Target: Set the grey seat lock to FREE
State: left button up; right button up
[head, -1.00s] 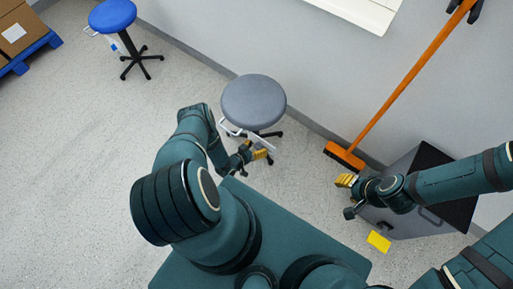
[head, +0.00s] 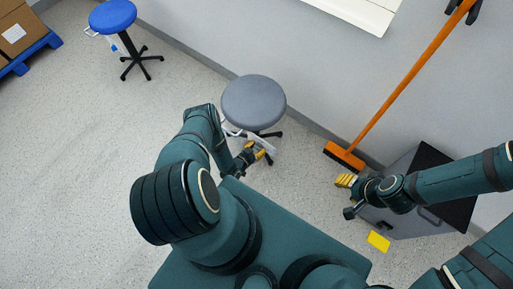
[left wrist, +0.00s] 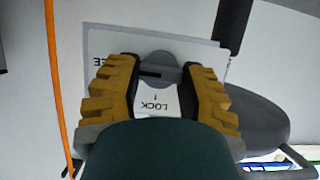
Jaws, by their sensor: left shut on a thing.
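The grey stool (head: 254,100) stands by the wall in the head view, with a white label plate (head: 262,143) under its seat. In the left wrist view the white plate (left wrist: 215,62) shows LOCK and, at its left, letters ending in EE, the rest hidden by a finger. A grey round knob (left wrist: 160,68) sits on the plate, and its dark mark lies on the left, toward the EE letters. My left gripper (head: 260,152) is shut on this knob; its yellow fingers flank it in the left wrist view (left wrist: 158,82). My right gripper (head: 344,181) is away from the stool; its opening is unclear.
A blue stool (head: 113,15) stands at the upper left, near boxes on a blue pallet (head: 38,52). An orange broom (head: 400,92) leans on the wall. A grey cabinet with a dark top (head: 425,165) and a yellow floor marker (head: 378,241) are at the right.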

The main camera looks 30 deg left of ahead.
pick_arm(q)
jog(key=o, duration=1.2)
jog(key=v, duration=1.2)
